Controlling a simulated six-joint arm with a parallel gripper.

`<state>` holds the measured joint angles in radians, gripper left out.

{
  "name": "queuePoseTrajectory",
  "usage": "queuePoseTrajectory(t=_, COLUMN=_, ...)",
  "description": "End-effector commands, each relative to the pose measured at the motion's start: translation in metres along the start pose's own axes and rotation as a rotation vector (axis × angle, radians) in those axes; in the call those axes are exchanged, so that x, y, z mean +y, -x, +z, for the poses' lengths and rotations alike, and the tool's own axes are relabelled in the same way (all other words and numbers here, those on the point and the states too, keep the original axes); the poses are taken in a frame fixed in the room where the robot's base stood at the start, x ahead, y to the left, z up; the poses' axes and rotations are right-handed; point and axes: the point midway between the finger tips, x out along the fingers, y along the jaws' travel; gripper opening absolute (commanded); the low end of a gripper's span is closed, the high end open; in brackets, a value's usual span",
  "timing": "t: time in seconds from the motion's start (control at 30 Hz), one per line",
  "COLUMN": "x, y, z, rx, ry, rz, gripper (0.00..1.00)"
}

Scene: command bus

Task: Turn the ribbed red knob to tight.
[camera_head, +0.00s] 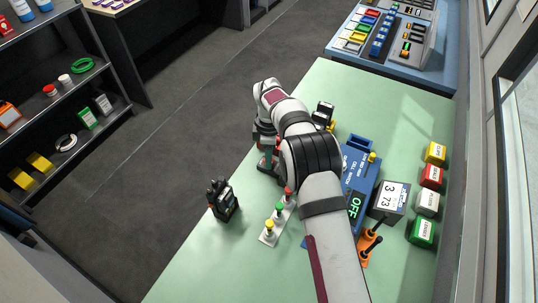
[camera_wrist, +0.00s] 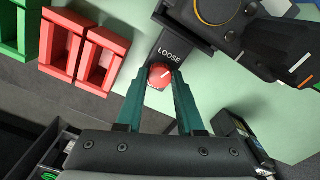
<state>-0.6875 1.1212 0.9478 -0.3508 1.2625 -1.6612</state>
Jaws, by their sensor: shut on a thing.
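The red knob (camera_wrist: 160,72) sits on a dark panel in the wrist view, just below the word LOOSE. A pale mark shows on its right part. A second label at its lower edge is mostly hidden and I cannot read it. The two teal fingers of my gripper (camera_wrist: 161,82) reach up to the knob, one on each side, and are shut on it. The knob's ribs are too small to make out. In the head view my gripper (camera_head: 268,163) is partly hidden behind my arm, and the knob is hidden there.
Red bins (camera_wrist: 102,58) stand left of the knob in the wrist view, and a dark device with a dial (camera_wrist: 217,10) stands at upper right. In the head view a black radio (camera_head: 222,201), a strip of coloured buttons (camera_head: 279,210) and a blue box (camera_head: 357,172) surround my arm.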

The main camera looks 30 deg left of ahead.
Motion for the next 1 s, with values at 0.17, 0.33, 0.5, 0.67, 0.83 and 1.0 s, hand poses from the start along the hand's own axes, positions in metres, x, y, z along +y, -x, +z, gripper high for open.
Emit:
queuePoseTrajectory(t=0.17, x=-0.0001, y=0.0004, z=-0.0002, rx=0.001, ry=-0.167, rz=-0.001, gripper=0.0)
queuePoseTrajectory(t=0.33, x=-0.0001, y=0.0005, z=-0.0003, rx=0.001, ry=-0.328, rz=0.0, gripper=0.0)
queuePoseTrajectory(t=0.5, x=-0.0001, y=0.0005, z=-0.0004, rx=0.001, ry=-0.49, rz=0.0, gripper=0.0)
queuePoseTrajectory(t=0.67, x=0.0, y=0.0005, z=-0.0004, rx=0.001, ry=-0.641, rz=0.0, gripper=0.0)
queuePoseTrajectory(t=0.83, x=0.0, y=0.0006, z=-0.0004, rx=0.001, ry=-0.803, rz=0.0, gripper=0.0)
queuePoseTrajectory(t=1.0, x=0.0001, y=0.0006, z=-0.0005, rx=0.001, ry=-0.964, rz=0.0, gripper=0.0)
